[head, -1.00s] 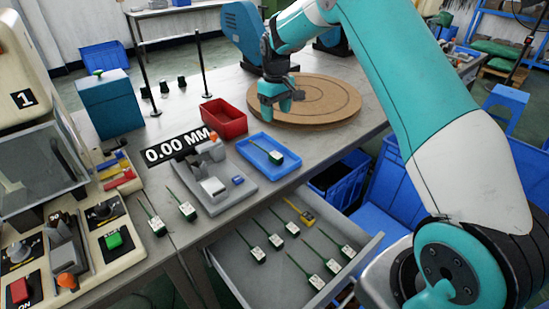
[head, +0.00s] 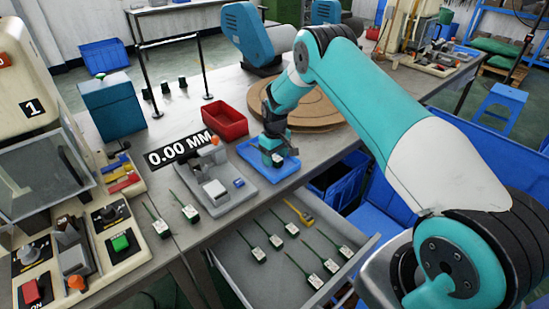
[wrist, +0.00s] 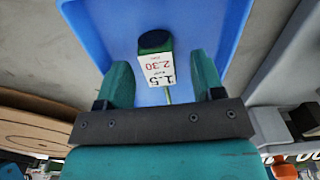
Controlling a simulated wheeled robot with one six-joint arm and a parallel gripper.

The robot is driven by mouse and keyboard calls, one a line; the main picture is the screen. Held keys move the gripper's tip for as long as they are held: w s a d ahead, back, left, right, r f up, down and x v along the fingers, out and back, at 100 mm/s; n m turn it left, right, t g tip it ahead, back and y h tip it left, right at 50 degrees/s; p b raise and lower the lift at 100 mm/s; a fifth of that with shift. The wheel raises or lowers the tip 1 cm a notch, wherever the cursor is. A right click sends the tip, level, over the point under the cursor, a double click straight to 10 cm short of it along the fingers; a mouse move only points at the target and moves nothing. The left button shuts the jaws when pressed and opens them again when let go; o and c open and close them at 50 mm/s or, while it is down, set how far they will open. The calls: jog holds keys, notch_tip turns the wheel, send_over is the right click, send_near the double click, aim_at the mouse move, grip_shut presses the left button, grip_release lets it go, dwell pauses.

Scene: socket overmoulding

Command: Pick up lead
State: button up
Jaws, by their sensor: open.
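My gripper (head: 275,155) is open above the small blue tray (head: 252,153) at the table's front edge. In the wrist view, the two teal fingers of my gripper (wrist: 162,88) stand apart, one on each side of a lead (wrist: 157,65). This lead has a dark green end and a white label with "1.5" and "2.30", and lies in the blue tray (wrist: 215,25). In the head view my gripper mostly hides it. Two other leads (head: 190,212) lie on the table at left, and several more (head: 258,253) lie in the open drawer.
A grey measuring fixture (head: 215,185) with a "0.00 MM" display (head: 178,150) stands left of the tray. A red bin (head: 225,120) and a round wooden board (head: 310,110) are behind. The open drawer (head: 235,270) juts out in front, holding a yellow-handled tool (head: 305,215) too.

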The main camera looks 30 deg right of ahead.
jog(key=shift+f, duration=0.55)
jog(key=c, duration=1)
jog(key=shift+r, duration=0.1)
